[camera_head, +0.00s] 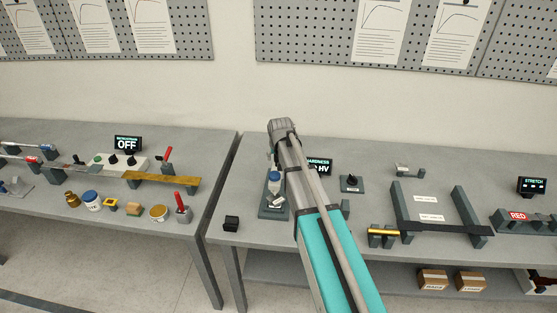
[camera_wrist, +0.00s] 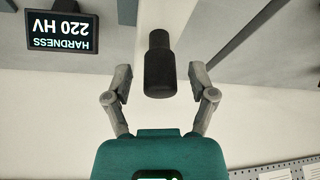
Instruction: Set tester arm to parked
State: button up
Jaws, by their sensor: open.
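The hardness tester (camera_head: 271,212) stands near the left end of the right-hand table, partly hidden by my arm. Its display (camera_head: 318,165) is partly covered in the head view; the wrist view shows the display (camera_wrist: 69,33) inverted, reading HARDNESS 220 HV. A dark cylindrical grip (camera_wrist: 158,70), apparently the tester arm's handle, shows in the wrist view. My gripper (camera_wrist: 160,80) is open, with one finger to each side of this grip and visible gaps between. The fingers cannot be made out in the head view. How the grip joins the tester is hidden.
A small black block (camera_head: 231,223) lies left of the tester. A dark knob box (camera_head: 352,183), a grey frame (camera_head: 440,227) and a STRETCH display (camera_head: 532,185) stand to the right. The left table (camera_head: 190,143) holds several small items; a gap separates the tables.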

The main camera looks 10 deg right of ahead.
dwell(0.3)
grip_shut()
jog(key=shift+d, duration=0.35)
jog(key=shift+a, duration=0.25)
